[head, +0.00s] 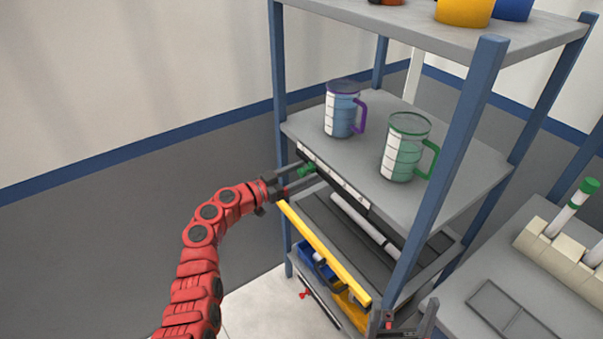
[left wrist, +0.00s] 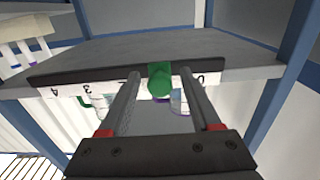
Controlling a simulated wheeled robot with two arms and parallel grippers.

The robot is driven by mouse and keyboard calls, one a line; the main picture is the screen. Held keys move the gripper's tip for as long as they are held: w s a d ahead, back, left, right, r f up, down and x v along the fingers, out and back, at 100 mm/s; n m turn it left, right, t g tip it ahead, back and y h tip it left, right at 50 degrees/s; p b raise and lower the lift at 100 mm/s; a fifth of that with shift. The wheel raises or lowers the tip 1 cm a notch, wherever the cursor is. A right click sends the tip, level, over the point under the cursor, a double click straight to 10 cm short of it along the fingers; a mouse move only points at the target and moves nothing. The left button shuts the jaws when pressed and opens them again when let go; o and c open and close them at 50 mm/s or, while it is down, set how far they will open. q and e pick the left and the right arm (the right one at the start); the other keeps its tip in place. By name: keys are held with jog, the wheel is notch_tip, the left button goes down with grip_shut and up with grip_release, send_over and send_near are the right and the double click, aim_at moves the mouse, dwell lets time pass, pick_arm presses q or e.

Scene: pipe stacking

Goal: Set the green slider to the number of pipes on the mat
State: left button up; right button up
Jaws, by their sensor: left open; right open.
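The green slider (head: 306,170) sits near the left end of a white scale strip (head: 345,188) on the middle shelf's front edge. In the left wrist view the slider (left wrist: 160,82) lies between my left gripper's open fingers, with a gap on each side. A 3 and a 4 show to its left and a 0 to its right; digits between are hidden. My left gripper (head: 308,180) is at the slider in the head view. Below, a dark ridged mat (head: 322,222) carries a white pipe or pipes (head: 350,213); overlap hides the count. My right gripper (head: 402,328) is partly visible at the bottom.
A purple-handled jug (head: 342,112) and a green-handled jug (head: 404,150) stand on the middle shelf. A yellow bar (head: 325,254) runs along the lower shelf's front. Blue posts (head: 452,165) frame the rack. A grey side table (head: 470,285) with a pipe holder stands right.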

pick_arm(q)
jog(key=b+v, duration=0.3)
jog(key=v, duration=1.4)
jog(key=shift+s+a, duration=0.15)
